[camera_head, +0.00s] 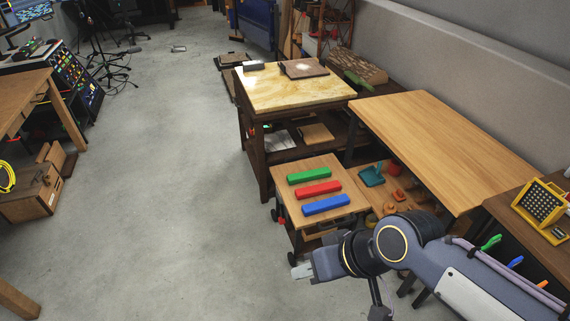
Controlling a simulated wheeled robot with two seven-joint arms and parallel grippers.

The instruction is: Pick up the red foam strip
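The red foam strip (318,190) lies flat on a small wooden-topped cart (283,172). It lies between a green strip (309,175) on its far side and a blue strip (326,205) on its near side, roughly parallel to both with gaps between them. My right arm comes in from the lower right. My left gripper is not in view.
A taller table (290,93) stands behind the cart, and a long wooden table (440,135) stands to its right. A yellow crate-like object (540,208) is at the far right. The grey floor (170,200) left of the cart is clear.

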